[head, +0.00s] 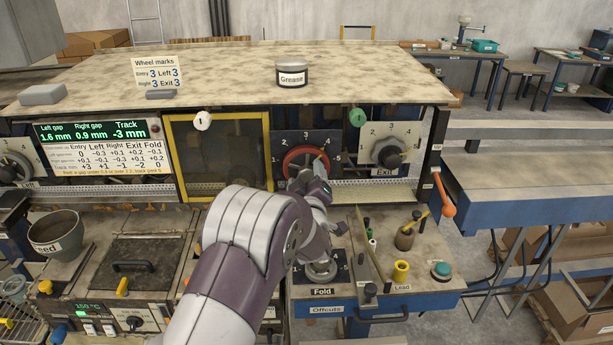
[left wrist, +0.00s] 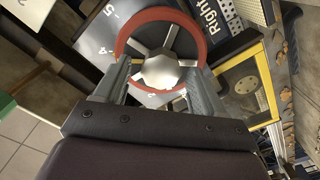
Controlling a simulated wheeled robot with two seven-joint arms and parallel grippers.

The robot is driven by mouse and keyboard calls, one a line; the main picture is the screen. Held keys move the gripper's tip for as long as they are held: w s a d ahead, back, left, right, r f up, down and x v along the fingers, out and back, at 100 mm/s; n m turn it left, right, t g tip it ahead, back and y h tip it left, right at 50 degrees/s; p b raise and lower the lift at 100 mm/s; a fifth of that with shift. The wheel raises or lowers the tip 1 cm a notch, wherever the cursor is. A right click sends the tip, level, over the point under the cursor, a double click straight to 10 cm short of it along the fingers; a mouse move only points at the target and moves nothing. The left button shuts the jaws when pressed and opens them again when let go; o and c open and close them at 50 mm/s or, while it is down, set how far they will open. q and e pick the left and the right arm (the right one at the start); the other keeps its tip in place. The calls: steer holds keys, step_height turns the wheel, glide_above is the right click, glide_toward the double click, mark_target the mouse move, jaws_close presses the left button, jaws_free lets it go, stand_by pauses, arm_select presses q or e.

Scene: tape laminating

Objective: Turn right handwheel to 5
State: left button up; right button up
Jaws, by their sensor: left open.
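The right handwheel (head: 290,156) is a red ring on a dark dial plate with white numbers, at the middle of the machine front in the head view. My left gripper (head: 312,176) is in front of it and hides its lower right part. In the left wrist view the red ring (left wrist: 121,38) surrounds a silver hub (left wrist: 162,71) with spokes, beside a "Right" label. My left gripper (left wrist: 160,88) is open, its two fingers on either side of the hub; contact cannot be told. The dial's exact reading is unclear. My right gripper is out of view.
The Exit handwheel (head: 389,153) is close on the right, with a green tag (head: 357,117) above. A yellow-framed window (head: 215,150) is on the left. The display (head: 92,131) reads left gap 1.6 mm, right gap 0.9 mm, track -3 mm. The Fold knob (head: 320,270) is below.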

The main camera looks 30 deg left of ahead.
arm_select(q)
steer(key=shift+w+f, duration=0.1)
steer(key=shift+w, duration=0.05)
steer(key=c, duration=1.1)
steer(key=shift+o, duration=0.2)
steer(key=shift+f+m+b, duration=0.1)
steer(key=shift+m+b, duration=1)
steer(key=shift+m, duration=0.5)
steer(key=shift+m+b, duration=0.45)
steer(key=shift+m, duration=0.65)
steer(key=shift+m+b, duration=0.3)
steer(key=shift+m, duration=1)
steer(key=o, duration=1.1)
steer(key=shift+c, duration=0.2)
